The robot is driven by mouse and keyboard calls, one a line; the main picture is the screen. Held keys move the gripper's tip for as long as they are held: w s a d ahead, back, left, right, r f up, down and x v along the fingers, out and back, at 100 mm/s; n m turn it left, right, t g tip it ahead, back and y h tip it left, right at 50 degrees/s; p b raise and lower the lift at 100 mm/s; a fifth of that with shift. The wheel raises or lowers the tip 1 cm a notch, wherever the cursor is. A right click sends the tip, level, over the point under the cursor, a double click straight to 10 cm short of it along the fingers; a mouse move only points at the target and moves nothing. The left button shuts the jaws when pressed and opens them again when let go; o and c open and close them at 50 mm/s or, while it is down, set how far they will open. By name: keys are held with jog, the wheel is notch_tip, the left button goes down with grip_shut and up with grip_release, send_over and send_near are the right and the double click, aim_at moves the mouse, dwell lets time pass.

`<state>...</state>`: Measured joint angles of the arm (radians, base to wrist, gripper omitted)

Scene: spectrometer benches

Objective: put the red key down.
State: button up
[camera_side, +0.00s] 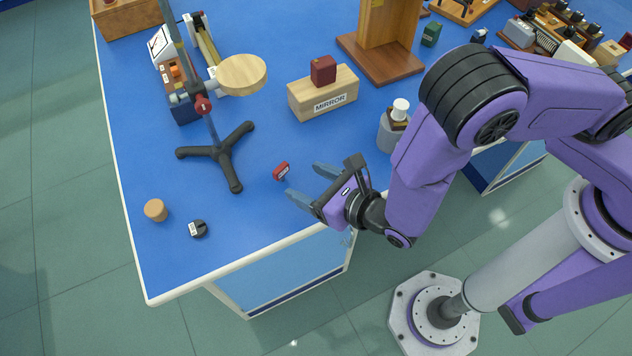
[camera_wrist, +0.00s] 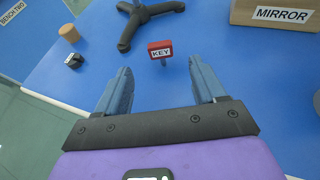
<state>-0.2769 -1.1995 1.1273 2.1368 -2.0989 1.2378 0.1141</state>
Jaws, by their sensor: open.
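The red key (camera_side: 281,171) has a white label and stands on the blue bench top in the side view. In the wrist view the red key (camera_wrist: 160,49) reads "KEY" and shows just beyond my fingertips, in line with the gap between them. My gripper (camera_side: 307,183) is open with nothing between its fingers. In the wrist view my gripper (camera_wrist: 158,80) has its two blue-grey fingers wide apart. The fingers do not appear to touch the key.
A black tripod stand (camera_side: 223,154) is left of the key, a cork (camera_side: 155,210) and a small dark labelled item (camera_side: 198,229) farther left. A wooden MIRROR box (camera_side: 322,95) bears a dark red block (camera_side: 323,70). A bottle (camera_side: 393,127) stands near my arm. The bench's front edge is close.

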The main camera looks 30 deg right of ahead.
jog(key=shift+s+d+r, duration=0.2)
jog(key=shift+s+r, duration=0.05)
jog(key=shift+s, duration=0.25)
jog(key=w+d+r+m+g+h, duration=0.1)
jog(key=w+d+r+m+h, duration=0.1)
jog(key=d+r+m+h, duration=0.6)
jog(key=w+d+r+m+g+h, duration=0.15)
jog(key=d+r+m, duration=0.4)
jog(key=d, duration=0.65)
jog(key=s+d+r+m+g, duration=0.3)
jog(key=s+d+m+g, duration=0.3)
jog(key=s+d+m, duration=0.3)
jog(key=s+d+r+m+g+y, duration=0.1)
jog(key=s+m+g+y, duration=0.1)
jog(key=s, duration=0.2)
jog(key=s+d+r+m+g+y, duration=0.1)
jog(key=s+m+g+y, duration=0.1)
jog(key=s, duration=0.3)
jog(key=shift+s+d+r+m, duration=0.25)
jog(key=shift+d+r+m, duration=0.1)
jog(key=shift+m, duration=0.4)
